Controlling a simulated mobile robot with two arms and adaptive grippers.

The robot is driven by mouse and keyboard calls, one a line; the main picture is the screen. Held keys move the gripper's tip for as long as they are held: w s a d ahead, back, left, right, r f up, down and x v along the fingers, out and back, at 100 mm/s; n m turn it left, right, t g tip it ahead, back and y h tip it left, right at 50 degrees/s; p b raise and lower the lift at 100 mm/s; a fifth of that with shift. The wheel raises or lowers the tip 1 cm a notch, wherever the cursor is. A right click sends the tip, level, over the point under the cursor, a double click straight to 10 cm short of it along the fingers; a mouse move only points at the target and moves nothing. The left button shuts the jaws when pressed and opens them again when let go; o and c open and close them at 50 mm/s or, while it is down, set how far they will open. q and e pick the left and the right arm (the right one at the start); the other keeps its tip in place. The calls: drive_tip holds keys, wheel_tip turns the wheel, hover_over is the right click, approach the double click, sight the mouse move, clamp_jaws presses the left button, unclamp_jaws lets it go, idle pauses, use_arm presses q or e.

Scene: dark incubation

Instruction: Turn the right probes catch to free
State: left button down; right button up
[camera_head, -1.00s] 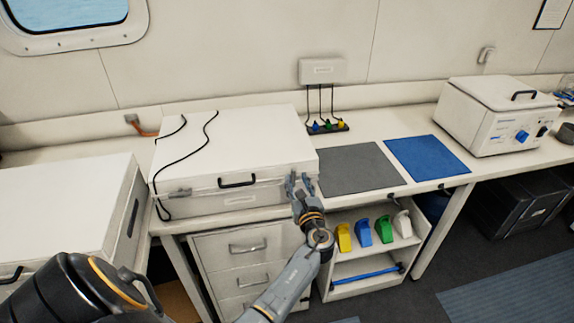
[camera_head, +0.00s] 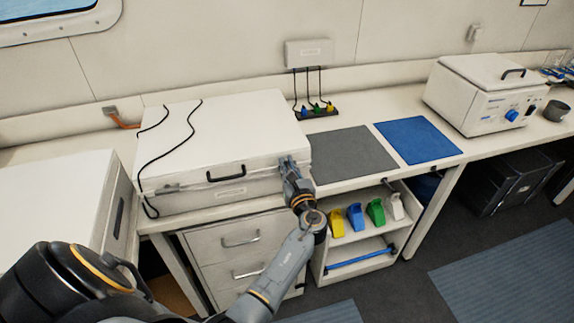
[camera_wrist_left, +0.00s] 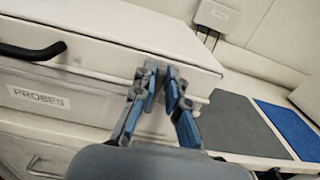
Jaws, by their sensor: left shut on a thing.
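The white probes case (camera_head: 215,130) sits on the bench with its lid down, a black handle on its front and two dark cables across its top. Its "PROBES" label (camera_wrist_left: 38,98) shows in the left wrist view. My left gripper (camera_head: 289,163) is at the right end of the case front. In the left wrist view its fingers (camera_wrist_left: 163,88) are closed around the small grey right catch (camera_wrist_left: 152,66), which they mostly hide. The left catch (camera_head: 165,188) shows at the other end of the front. My right gripper is not in view.
A grey mat (camera_head: 350,153) and a blue mat (camera_head: 418,140) lie right of the case. A white instrument (camera_head: 487,95) stands further right. A shelf cart (camera_head: 350,250) with several coloured holders is below the bench. Another white case (camera_head: 60,205) is at left.

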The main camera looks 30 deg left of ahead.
sight(275, 165)
use_arm(q)
drive_tip(key=n+b, duration=0.5)
drive_tip(key=s+a+f+n+b, duration=0.1)
drive_tip(key=n+b, duration=0.3)
drive_tip(key=n, duration=0.1)
drive_tip(key=s+f+n+b, duration=0.1)
drive_tip(key=n+b, duration=0.4)
drive_tip(key=shift+a+f+b, duration=0.15)
drive_tip(key=shift+a+b, duration=0.2)
drive_tip(key=shift+a, duration=0.05)
drive_tip(key=shift+f+n+b, duration=0.1)
drive_tip(key=shift+n+b, duration=1.25)
drive_tip(key=shift+n, duration=0.25)
drive_tip(key=c, duration=1.4)
unclamp_jaws()
drive_tip(key=shift+o, duration=0.2)
drive_tip(key=shift+w+f, duration=0.1)
